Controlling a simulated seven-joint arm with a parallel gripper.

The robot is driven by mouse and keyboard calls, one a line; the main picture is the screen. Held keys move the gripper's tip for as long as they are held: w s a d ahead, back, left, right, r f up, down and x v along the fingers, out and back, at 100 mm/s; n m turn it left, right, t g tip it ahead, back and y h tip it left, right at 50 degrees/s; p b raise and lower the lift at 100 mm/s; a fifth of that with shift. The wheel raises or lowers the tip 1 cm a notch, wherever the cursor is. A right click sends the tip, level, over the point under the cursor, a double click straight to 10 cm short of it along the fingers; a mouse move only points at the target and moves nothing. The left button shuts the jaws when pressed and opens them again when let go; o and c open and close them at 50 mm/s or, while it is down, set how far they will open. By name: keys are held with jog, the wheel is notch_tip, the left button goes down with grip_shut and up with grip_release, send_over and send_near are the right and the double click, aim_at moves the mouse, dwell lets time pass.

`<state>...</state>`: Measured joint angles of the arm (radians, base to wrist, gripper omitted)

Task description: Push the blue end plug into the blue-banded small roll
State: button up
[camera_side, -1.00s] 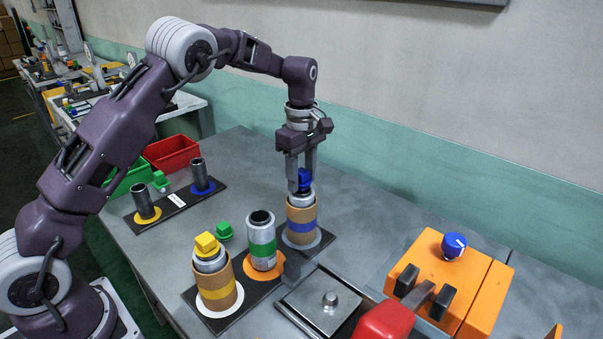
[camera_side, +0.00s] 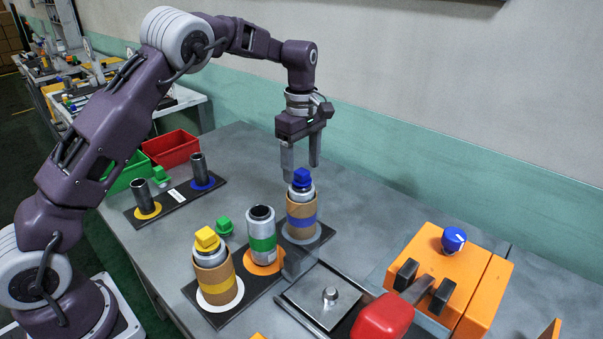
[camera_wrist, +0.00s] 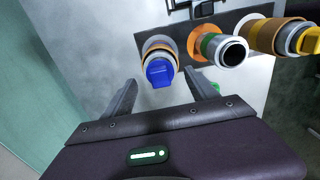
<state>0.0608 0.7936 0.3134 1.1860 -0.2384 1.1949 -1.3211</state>
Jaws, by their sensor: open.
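The blue end plug (camera_side: 302,178) sits in the top of the blue-banded small roll (camera_side: 302,222), which stands upright on the right end of the black rack. The plug's square blue head shows above the roll's grey collar. My gripper (camera_side: 301,172) is open and empty, with its fingers just above and behind the plug. In the wrist view the plug (camera_wrist: 159,72) lies beyond the fingertips of my gripper (camera_wrist: 162,88), apart from both fingers. I cannot tell exactly how deep the plug sits.
A green-banded roll (camera_side: 261,240) with an open top and a yellow-banded roll (camera_side: 215,283) with a yellow plug share the rack. A loose green plug (camera_side: 225,226) lies behind them. The orange machine (camera_side: 450,275) with a red handle (camera_side: 383,316) stands right. The table behind my gripper is clear.

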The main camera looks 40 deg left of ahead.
aim_at(301, 171)
notch_tip(301, 171, up, 4)
jog(key=shift+r, duration=0.1)
jog(key=shift+c, duration=0.5)
jog(key=shift+r, duration=0.2)
jog(key=c, duration=0.3)
notch_tip(301, 171, up, 2)
jog(key=shift+r+n, duration=0.1)
jog(key=shift+n, duration=0.6)
jog(key=c, duration=0.8)
grip_shut()
jog(key=shift+f, duration=2.75)
